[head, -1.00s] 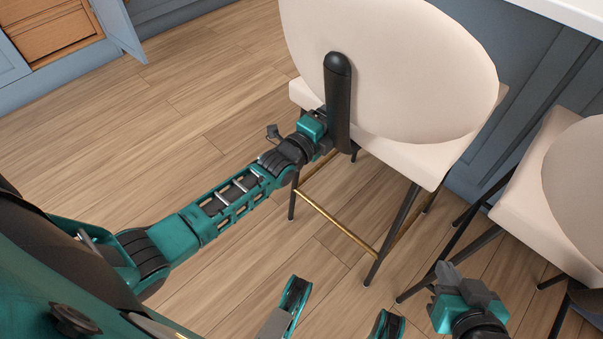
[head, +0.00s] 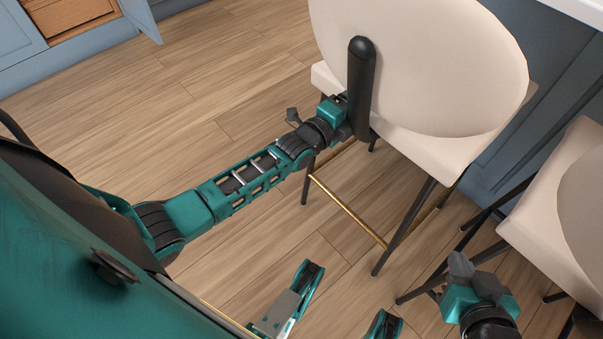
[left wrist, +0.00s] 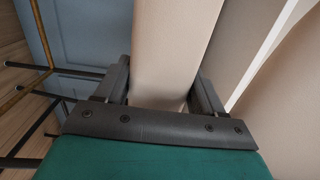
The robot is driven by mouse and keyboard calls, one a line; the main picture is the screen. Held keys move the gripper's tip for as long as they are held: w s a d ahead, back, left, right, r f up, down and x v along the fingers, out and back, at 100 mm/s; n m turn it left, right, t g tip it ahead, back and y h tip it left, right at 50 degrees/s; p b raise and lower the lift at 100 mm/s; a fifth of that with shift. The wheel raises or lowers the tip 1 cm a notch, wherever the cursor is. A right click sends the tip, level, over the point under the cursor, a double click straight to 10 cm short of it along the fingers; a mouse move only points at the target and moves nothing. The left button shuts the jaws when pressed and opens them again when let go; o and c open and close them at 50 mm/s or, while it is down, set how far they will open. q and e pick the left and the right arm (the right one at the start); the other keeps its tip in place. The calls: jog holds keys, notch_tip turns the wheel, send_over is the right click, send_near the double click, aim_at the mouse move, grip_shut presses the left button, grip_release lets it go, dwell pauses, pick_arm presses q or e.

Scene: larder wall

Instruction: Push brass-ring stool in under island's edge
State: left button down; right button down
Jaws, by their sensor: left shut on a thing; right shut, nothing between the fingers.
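The stool with the brass ring has a rounded cream backrest (head: 440,70), a cream seat (head: 425,150) and dark legs. Its brass ring (head: 345,208) runs low between the legs. It stands upright, back towards me, near the blue island (head: 540,65). My left gripper (head: 360,90) is shut on the backrest near its left side. In the left wrist view the cream backrest (left wrist: 170,50) lies between the fingers; the brass ring (left wrist: 25,88) shows at left. My right gripper (head: 460,265) is shut and empty, low at right, in front of the second stool. The stool's far legs are partly hidden.
A second cream stool (head: 545,215) stands close on the right, with dark legs. The white countertop edge (head: 580,8) shows at top right. An open blue cabinet door (head: 142,20) is at top left. The wooden floor (head: 180,120) at left is clear.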

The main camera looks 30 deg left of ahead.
pick_arm(q)
jog(key=shift+f, duration=0.15)
pick_arm(e)
jog(key=shift+s, duration=0.15)
jog(key=shift+s, duration=0.15)
pick_arm(q)
jog(key=shift+c, duration=0.6)
grip_release()
pick_arm(e)
jog(key=shift+w, duration=0.2)
pick_arm(q)
jog(key=shift+p, duration=0.3)
pick_arm(e)
jog(key=shift+r, duration=0.15)
